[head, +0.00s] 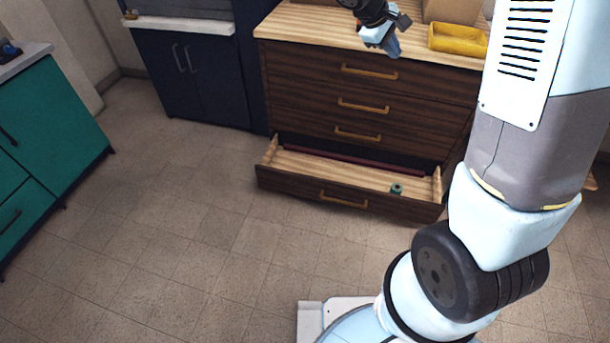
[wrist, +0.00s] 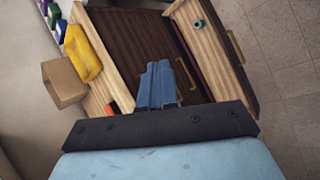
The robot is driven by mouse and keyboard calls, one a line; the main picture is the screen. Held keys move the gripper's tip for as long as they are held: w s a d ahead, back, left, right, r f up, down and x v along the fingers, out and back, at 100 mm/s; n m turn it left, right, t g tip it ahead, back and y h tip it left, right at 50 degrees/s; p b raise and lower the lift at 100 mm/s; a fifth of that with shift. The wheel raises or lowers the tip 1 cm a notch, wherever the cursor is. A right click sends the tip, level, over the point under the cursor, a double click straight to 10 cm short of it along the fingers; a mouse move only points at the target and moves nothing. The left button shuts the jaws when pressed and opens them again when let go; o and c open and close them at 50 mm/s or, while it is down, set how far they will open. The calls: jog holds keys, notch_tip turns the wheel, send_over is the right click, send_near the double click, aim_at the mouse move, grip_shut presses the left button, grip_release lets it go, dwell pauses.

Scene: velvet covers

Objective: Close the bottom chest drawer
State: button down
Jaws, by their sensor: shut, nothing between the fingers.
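A dark brown wooden chest (head: 300,80) with a light wooden top and brass handles stands ahead in the head view. Its bottom drawer (head: 290,186) is pulled out, while the drawers above it are shut. A small green round object (head: 397,189) lies inside the open drawer near its right end. The drawer also shows at the upper right of the wrist view (wrist: 214,58), with the green object (wrist: 199,24) in it. My gripper (head: 392,50) is shut and empty, above the chest's front edge and well above the open drawer. Its blue fingers (wrist: 157,68) point toward the chest.
On the chest top are a yellow tray (head: 457,40) and a cardboard box (head: 452,11). An orange item (wrist: 112,109) lies there too. A dark blue cabinet (head: 190,75) stands left of the chest and a green cabinet (head: 50,125) at far left. The floor before the drawer is clear.

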jog(key=w+a+f+n+t+h, duration=0.15)
jog(key=w+a+f+n, duration=0.3)
jog(key=f, duration=0.65)
jog(key=w+a+f+n+t, duration=0.25)
jog(key=w+a+f, duration=0.3)
jog(key=f, duration=0.55)
jog(key=w+a+f+n+t+h, duration=0.1)
jog(key=w+a+f+n, duration=0.4)
jog(key=f, duration=0.5)
jog(key=s+a+f+n+t+y, duration=0.1)
jog(key=s+a+f+n, duration=0.15)
jog(key=f, duration=0.45)
jog(key=s+a+f+n+t+y, duration=0.1)
jog(key=a+f+n, duration=0.15)
jog(key=f, duration=0.35)
jog(key=s+a+f+n+t+y, duration=0.1)
jog(key=a+f, duration=0.2)
jog(key=f, duration=0.4)
jog(key=n+y, duration=0.3)
jog(key=n, duration=0.3)
send_near(306, 179)
jog(key=shift+t, duration=0.4)
jog(key=w+f, duration=0.1)
jog(key=w+d+f, duration=0.1)
jog(key=w+f, duration=0.1)
jog(key=f, duration=0.1)
jog(key=shift+w+d, duration=0.15)
jog(key=shift+d, duration=0.15)
jog(key=shift+w+d, duration=0.2)
jog(key=shift+w, duration=0.6)
